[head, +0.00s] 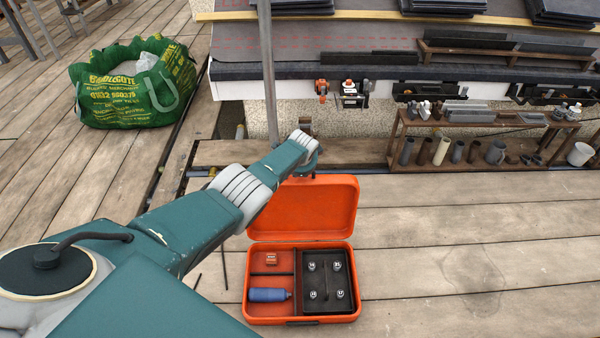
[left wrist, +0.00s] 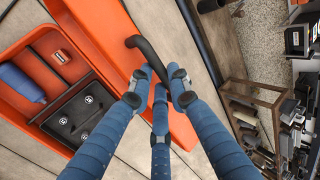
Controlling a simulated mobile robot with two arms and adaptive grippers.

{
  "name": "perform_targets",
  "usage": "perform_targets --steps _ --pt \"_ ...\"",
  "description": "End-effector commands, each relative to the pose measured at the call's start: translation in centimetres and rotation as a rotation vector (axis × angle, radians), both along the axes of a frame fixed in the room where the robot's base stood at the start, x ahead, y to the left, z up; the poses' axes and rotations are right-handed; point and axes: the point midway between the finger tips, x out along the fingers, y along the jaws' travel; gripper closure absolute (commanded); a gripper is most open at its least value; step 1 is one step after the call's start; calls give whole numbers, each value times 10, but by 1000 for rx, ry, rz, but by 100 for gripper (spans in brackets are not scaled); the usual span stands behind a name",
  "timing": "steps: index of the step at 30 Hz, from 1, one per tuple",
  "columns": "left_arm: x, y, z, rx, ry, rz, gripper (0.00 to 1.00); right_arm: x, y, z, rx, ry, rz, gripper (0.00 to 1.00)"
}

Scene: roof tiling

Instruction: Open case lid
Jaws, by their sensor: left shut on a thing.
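The orange case (head: 301,320) sits on the wooden deck with its lid (head: 303,208) swung up and open at the far side. Its inside shows a blue bottle (head: 268,295), a small orange-brown block (head: 271,259) and a black insert (head: 328,281) with several round numbered knobs. My left arm reaches over to the lid's top edge, where the lid hides the fingers in the head view. In the left wrist view my left gripper (left wrist: 156,84) is shut on a dark curved handle (left wrist: 150,55) beside the orange lid (left wrist: 103,38). My right gripper is not in view.
A green bulk bag (head: 135,85) stands at the back left. A wooden rack (head: 480,125) with pipe pieces stands at the back right, below the roof mock-up (head: 380,40). A grey pole (head: 268,75) rises behind my arm. Deck right of the case is clear.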

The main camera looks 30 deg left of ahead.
Motion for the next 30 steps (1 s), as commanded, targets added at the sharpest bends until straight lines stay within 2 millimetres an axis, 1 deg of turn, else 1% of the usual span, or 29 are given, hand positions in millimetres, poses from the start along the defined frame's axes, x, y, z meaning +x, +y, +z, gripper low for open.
perform_targets --steps 1,7,8,9,10,11,24,30 --pt "5 3 7 4 -12 1 100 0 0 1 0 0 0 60" --pt "5 3 7 5 -13 1 100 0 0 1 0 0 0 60" --pt "5 3 7 5 -13 1 81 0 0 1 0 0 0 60" --pt "5 3 7 5 -13 1 73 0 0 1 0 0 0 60" --pt "5 3 7 5 -13 1 67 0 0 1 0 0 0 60" --pt "5 3 7 4 -14 0 63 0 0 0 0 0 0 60" --pt "1 0 5 2 -7 0 63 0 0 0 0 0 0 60" --pt "-4 -2 16 2 -8 0 63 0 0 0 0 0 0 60"
